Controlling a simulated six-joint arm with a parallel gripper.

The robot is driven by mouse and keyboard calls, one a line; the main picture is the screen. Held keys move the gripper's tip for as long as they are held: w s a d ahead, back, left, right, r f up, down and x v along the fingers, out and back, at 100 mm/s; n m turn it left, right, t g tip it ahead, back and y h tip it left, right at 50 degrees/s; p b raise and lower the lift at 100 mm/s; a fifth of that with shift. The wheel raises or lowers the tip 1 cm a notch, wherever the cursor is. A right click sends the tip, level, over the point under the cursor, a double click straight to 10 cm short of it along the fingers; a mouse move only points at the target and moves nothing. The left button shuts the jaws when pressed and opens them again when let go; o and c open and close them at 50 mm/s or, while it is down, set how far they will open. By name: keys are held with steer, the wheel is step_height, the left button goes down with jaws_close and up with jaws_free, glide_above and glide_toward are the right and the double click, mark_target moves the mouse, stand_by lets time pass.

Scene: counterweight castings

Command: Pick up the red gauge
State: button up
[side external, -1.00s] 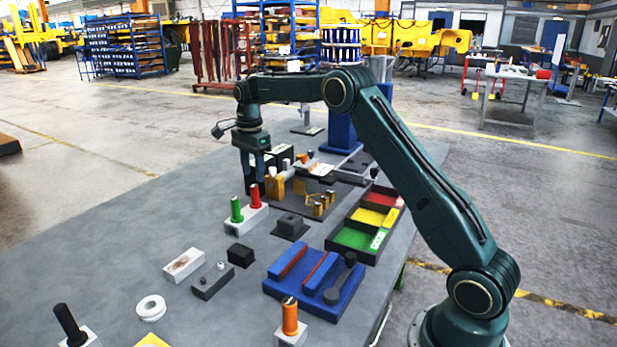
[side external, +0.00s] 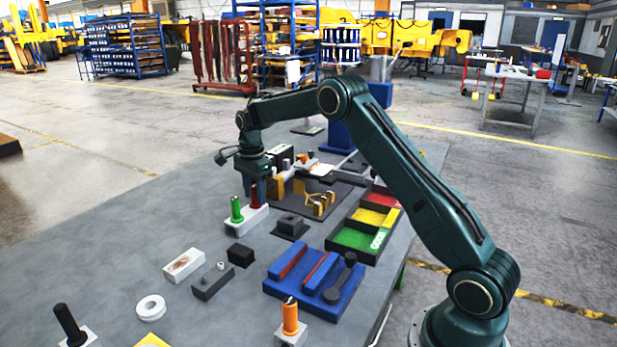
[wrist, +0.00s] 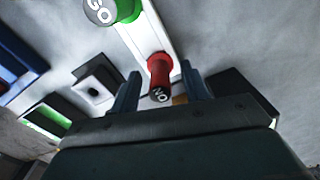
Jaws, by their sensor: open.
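The red gauge (side external: 255,197) stands upright in a white block (side external: 246,220), beside a green gauge (side external: 236,209). In the wrist view, the red gauge (wrist: 159,72) shows its dark end marked "NO", and the green gauge (wrist: 122,9) shows "GO" at the top edge. My gripper (side external: 259,188) is right at the red gauge, with its fingers pointing down. In the wrist view, my gripper (wrist: 162,88) is open, and the red gauge appears between its two fingers. I cannot tell whether either finger touches it.
A dark tray with yellow clamps (side external: 322,205) lies just right of the gripper. A dark square block (side external: 290,226), a blue fixture (side external: 314,292) and a bin with green, yellow and red compartments (side external: 351,239) stand nearer. The table at left is clear.

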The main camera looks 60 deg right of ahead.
steer(key=shift+f, duration=0.3)
jaws_close()
steer(key=shift+r, duration=0.1)
stand_by(0.4)
step_height(320, 180, up, 20)
stand_by(0.8)
stand_by(0.8)
